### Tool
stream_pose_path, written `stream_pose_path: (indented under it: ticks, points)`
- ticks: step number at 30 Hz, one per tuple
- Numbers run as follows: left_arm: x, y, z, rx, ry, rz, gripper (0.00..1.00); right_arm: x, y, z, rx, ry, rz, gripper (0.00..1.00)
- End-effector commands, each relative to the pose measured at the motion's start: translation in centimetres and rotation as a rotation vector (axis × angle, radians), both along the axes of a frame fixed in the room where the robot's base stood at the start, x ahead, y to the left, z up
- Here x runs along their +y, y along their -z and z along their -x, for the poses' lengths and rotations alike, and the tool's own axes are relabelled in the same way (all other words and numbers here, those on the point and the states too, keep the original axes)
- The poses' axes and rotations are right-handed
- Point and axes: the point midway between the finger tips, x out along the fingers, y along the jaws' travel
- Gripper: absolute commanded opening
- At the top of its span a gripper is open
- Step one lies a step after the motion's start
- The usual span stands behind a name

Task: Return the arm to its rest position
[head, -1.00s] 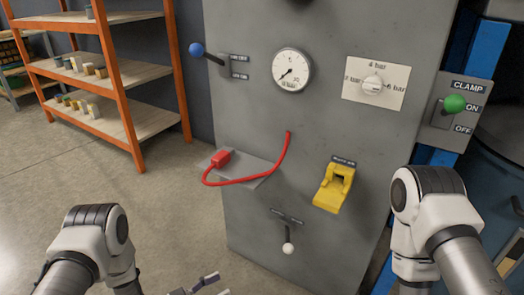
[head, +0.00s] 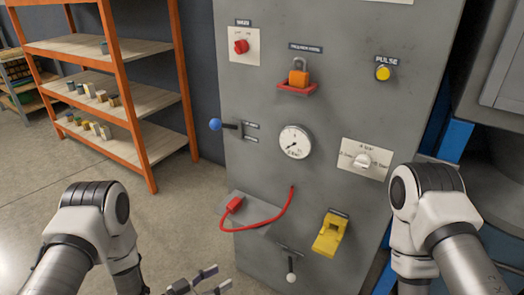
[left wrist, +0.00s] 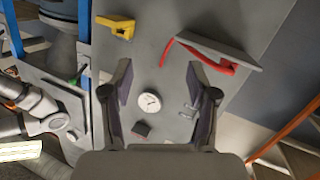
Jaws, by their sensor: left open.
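My left arm comes in at the lower left of the head view. Its gripper (head: 203,280) shows at the bottom edge, fingers apart and empty, in front of the grey machine cabinet. In the left wrist view the left gripper (left wrist: 158,82) is open, with nothing between its two dark fingers; the cabinet face (left wrist: 160,45) lies beyond. My right arm shows at the lower right of the head view, bent, but its gripper is out of the picture.
The cabinet carries a blue-knobbed lever (head: 215,125), gauge (head: 295,142), rotary dial (head: 363,160), orange padlock (head: 299,77), yellow button (head: 383,73), yellow latch (head: 331,236), red cable (head: 275,222) and white-knobbed lever (head: 291,277). An orange-framed shelf (head: 105,70) stands left. Floor (head: 178,200) between is clear.

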Motion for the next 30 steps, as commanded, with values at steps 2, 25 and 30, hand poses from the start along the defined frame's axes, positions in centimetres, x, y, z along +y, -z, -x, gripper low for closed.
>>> stream_pose_path:
  ticks: [2, 25, 30]
  points:
    - [0.6, -5.9, 0.8, 0.090, -0.061, -0.066, 0.59, 0.0, -7.0, 0.0, -0.001, 0.000, 0.000, 0.40]
    - [13.5, -9.3, 25.4, 1.255, -0.573, -0.735, 0.59, 0.0, -18.0, 0.0, 0.000, 0.000, 0.000, 0.40]
    - [13.5, -9.3, 25.5, 1.260, -0.568, -0.736, 0.59, 0.0, -18.0, 0.0, 0.000, 0.000, 0.000, 0.40]
